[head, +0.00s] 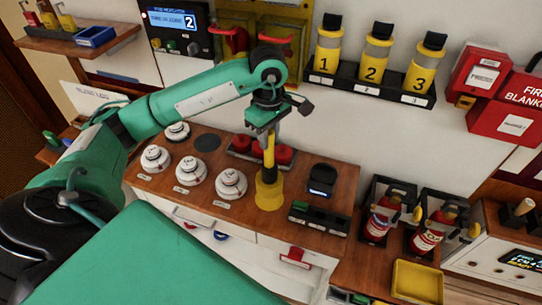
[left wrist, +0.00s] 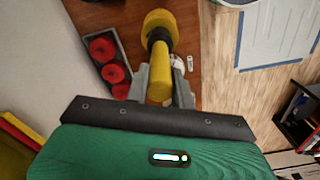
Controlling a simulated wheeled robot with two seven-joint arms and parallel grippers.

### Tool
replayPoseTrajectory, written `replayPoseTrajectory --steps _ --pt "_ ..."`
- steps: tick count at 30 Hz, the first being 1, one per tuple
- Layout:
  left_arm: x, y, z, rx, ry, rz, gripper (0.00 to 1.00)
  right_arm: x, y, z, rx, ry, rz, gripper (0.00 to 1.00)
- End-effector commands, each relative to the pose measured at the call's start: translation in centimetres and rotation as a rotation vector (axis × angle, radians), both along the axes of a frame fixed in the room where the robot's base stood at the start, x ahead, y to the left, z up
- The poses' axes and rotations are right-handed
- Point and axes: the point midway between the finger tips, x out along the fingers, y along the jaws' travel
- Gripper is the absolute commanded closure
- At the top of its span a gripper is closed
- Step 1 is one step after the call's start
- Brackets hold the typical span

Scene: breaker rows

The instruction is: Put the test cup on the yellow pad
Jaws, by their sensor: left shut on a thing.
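The test cup (head: 269,191) is a yellow cup with a yellow and black handle. It is upright over the wooden counter; I cannot tell whether its base touches the wood. My left gripper (head: 266,130) is shut on the top of the handle. In the left wrist view the handle runs away from the fingers (left wrist: 158,88) to the round yellow cup (left wrist: 160,22). A yellow square pad (head: 418,282) with a raised-looking rim lies empty at the lower right, apart from the cup. My right gripper is not in view.
Several white round detectors (head: 189,171) stand left of the cup. A tray of red domes (head: 262,151) is behind it; it also shows in the wrist view (left wrist: 109,62). A black device (head: 321,180) stands to the right. Caged red extinguishers (head: 381,219) stand behind the pad.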

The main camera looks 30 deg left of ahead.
Motion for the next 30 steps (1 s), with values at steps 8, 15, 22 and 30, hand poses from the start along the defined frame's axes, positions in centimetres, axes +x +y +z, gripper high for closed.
replayPoseTrajectory --steps 8,15,22,30 --pt "0.0 0.0 -2.1 -0.001 0.001 0.000 1.00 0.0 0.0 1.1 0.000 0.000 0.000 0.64" --pt "0.0 0.0 -5.1 0.000 0.000 0.000 1.00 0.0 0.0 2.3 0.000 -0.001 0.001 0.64" --pt "0.0 0.0 -5.8 0.000 -0.002 -0.001 1.00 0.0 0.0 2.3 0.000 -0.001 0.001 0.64" --pt "0.0 0.0 -6.1 0.001 -0.002 -0.001 0.72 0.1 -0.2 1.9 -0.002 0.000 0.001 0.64"
